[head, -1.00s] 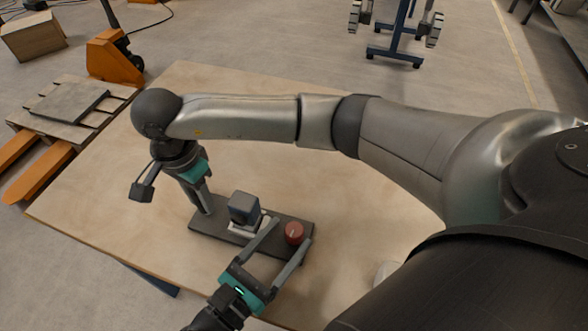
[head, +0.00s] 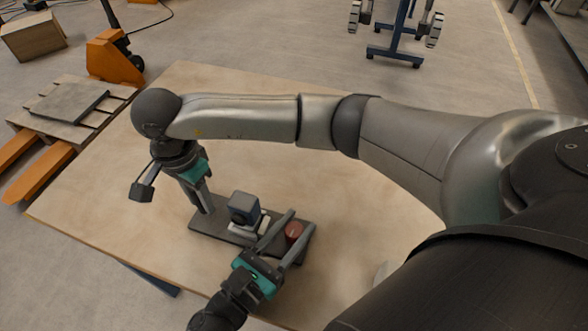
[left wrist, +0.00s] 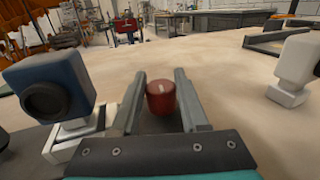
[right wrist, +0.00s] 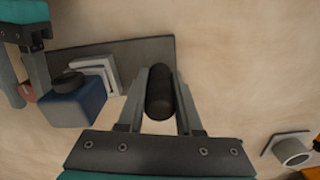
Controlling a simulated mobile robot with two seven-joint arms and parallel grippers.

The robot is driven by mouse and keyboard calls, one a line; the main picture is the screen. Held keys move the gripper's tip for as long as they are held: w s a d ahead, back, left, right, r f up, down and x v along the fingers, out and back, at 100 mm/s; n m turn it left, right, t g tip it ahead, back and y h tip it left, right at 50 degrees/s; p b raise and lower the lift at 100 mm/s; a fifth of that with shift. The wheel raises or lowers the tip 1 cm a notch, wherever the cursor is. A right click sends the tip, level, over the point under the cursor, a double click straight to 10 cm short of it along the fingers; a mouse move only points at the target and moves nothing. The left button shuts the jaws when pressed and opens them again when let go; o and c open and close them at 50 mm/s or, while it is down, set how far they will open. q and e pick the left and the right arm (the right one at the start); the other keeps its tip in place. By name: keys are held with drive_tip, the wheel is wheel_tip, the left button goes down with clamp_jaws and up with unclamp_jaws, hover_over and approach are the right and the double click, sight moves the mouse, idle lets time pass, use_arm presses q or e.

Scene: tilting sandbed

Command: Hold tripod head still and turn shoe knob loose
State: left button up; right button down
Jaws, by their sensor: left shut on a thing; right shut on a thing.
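The tripod head has a dark flat base (head: 212,226), a dark upright handle, and a blue-grey camera-like block (head: 243,208) on a light plate. The block also shows in the left wrist view (left wrist: 50,85). A red knob (head: 293,231) with a pale mark on top sits at the base's right end. My left gripper (head: 278,228) is shut on the knob; the left wrist view shows the knob (left wrist: 161,100) between its fingers. My right gripper (right wrist: 160,85) is shut on the black handle (right wrist: 160,95), at the base's left end. Its fingertips are partly hidden in the head view.
The wooden table (head: 110,195) is mostly clear around the base. A white fitting (left wrist: 294,68) stands on the right in the left wrist view. A pale piece with a ring (right wrist: 290,150) lies at lower right in the right wrist view. My right arm spans above the table.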

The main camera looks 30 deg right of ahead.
use_arm(q)
clamp_jaws()
drive_tip(key=shift+n+t+y, duration=0.6)
drive_tip(key=shift+n+t, duration=0.3)
drive_tip(key=shift+t, duration=0.4)
drive_tip(key=o, duration=0.8)
unclamp_jaws()
drive_tip(key=shift+c, duration=0.2)
drive_tip(key=v, duration=1.2)
